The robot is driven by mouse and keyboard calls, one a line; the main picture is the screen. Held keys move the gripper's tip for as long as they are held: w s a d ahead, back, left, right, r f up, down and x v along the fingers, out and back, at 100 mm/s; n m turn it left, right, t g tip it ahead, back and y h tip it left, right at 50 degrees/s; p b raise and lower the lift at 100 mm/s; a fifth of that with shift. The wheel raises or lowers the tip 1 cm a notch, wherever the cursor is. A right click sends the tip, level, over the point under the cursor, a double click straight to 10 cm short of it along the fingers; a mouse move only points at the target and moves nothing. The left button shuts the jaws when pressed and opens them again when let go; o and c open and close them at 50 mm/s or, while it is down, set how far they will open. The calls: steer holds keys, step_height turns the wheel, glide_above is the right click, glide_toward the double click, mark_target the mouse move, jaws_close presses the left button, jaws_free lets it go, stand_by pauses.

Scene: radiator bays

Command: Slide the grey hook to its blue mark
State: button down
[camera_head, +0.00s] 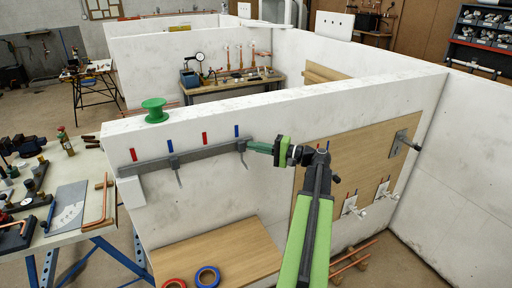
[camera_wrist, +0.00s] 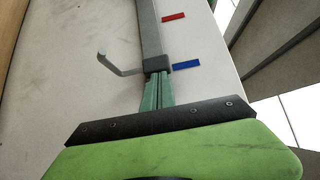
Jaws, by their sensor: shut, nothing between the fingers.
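A grey rail (camera_head: 205,153) runs along the white wall. It carries two grey hooks, one at the left (camera_head: 174,163) and one near the right end (camera_head: 241,149). The right hook also shows in the wrist view (camera_wrist: 118,64), with its block level with a blue mark (camera_wrist: 186,66). That blue mark (camera_head: 236,131) is just above the right hook in the head view. Another blue mark (camera_head: 170,146) is above the left hook. My gripper (camera_head: 249,146) is shut and empty; its green fingertips (camera_wrist: 157,77) are at the right hook's block and appear to touch it.
Red marks sit above the rail at the far left (camera_head: 133,154) and middle (camera_head: 205,138). A green spool (camera_head: 154,110) stands on the wall top. A wooden board (camera_head: 350,160) is on the wall at right. A wooden shelf (camera_head: 220,255) with tape rolls (camera_head: 206,277) is below.

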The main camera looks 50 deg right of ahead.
steer(key=shift+w+a, duration=0.25)
steer(key=shift+a, duration=0.35)
steer(key=w+d+v, duration=0.1)
steer(key=d+v, duration=0.1)
steer(key=v, duration=1.1)
steer(key=shift+d, duration=0.25)
